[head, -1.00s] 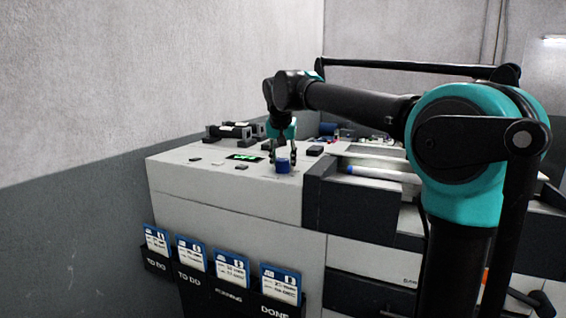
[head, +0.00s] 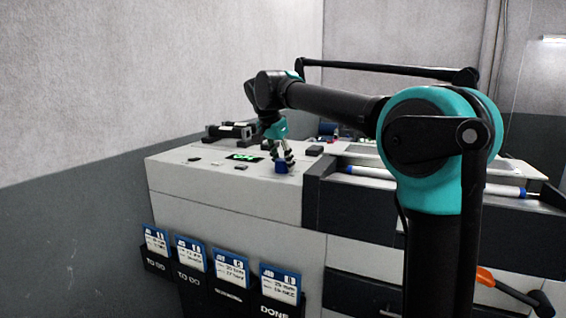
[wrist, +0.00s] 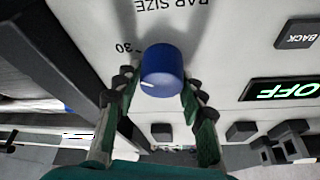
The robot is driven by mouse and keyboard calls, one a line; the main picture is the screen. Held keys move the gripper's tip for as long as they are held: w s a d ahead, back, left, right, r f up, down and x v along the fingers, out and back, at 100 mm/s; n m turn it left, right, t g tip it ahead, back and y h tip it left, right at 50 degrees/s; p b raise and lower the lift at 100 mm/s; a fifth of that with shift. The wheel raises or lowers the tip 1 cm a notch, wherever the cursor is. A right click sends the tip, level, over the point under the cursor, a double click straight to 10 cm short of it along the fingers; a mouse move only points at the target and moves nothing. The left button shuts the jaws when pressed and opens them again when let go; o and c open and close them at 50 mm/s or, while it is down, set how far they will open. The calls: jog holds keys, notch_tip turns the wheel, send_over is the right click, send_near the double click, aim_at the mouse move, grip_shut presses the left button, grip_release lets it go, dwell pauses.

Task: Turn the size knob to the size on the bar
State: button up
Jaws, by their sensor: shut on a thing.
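The blue size knob (wrist: 162,68) sits on the pale panel under the upside-down lettering "BAR SIZE". A small white mark shows on its lower left rim, and a "30" is printed to its left. My gripper (wrist: 158,88) is shut on the knob, one finger on each side. In the head view the knob (head: 282,168) shows below the tilted fingers of my gripper (head: 282,154). The pale bar (head: 440,182) with blue ends lies across the machine to the right, partly behind my arm. No size on it can be read.
Dark blocks (head: 229,131) stand at the panel's back. Several job cards (head: 228,268) hang in holders on the front.

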dwell(0.3)
jog(key=o, duration=1.2)
jog(key=shift+c, duration=0.2)
jog(key=v, duration=1.2)
